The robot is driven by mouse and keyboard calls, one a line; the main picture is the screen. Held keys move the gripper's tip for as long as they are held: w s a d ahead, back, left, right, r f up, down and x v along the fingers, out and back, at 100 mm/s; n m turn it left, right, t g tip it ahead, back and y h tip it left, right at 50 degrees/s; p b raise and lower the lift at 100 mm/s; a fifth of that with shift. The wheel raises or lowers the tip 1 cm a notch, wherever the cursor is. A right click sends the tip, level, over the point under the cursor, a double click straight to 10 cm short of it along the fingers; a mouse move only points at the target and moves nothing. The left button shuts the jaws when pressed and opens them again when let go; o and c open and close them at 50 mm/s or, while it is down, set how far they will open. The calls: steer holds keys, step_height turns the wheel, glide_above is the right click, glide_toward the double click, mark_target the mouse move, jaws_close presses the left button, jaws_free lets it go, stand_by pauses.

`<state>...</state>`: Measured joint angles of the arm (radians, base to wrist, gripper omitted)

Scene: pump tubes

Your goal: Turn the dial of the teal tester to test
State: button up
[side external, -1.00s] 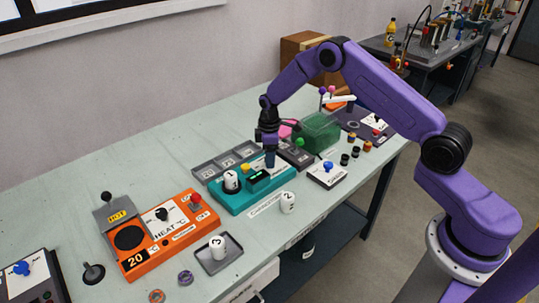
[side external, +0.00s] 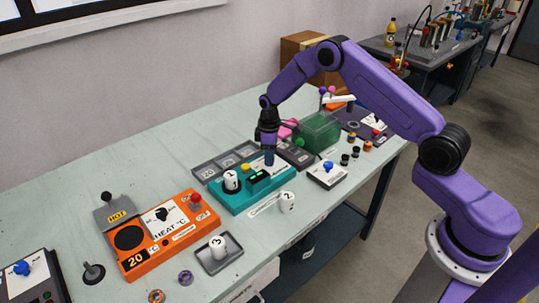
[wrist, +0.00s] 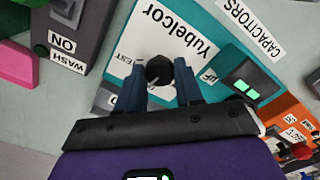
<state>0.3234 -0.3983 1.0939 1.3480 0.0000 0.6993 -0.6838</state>
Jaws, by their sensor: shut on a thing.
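The teal tester (side external: 228,203) sits mid-bench, with a white numbered cylinder (side external: 231,180) upright on its left part and a lit green display (wrist: 245,90). My gripper (side external: 269,161) points straight down over its right end. In the wrist view my gripper's blue fingers (wrist: 159,74) stand on either side of the dial's dark round knob (wrist: 158,69) and are shut on it. The knob is on a white panel with the name Yubelcor. A TEST mark (wrist: 122,59) shows left of the knob, and another mark is partly hidden by the finger. The dial's pointer direction cannot be told.
The orange heater (side external: 165,235) is left of the tester. A grey compartment tray (side external: 213,168) lies behind it, a dark switch box (side external: 297,155) and a green box (side external: 320,133) to its right. A second white cylinder (side external: 288,201) stands in front.

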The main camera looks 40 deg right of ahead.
steer(key=m, duration=0.5)
steer(key=shift+m, duration=2.5)
steer(key=o, duration=1)
steer(key=shift+o, duration=0.2)
steer(key=shift+r, duration=0.15)
step_height(320, 180, up, 17)
steer(key=shift+r, duration=0.1)
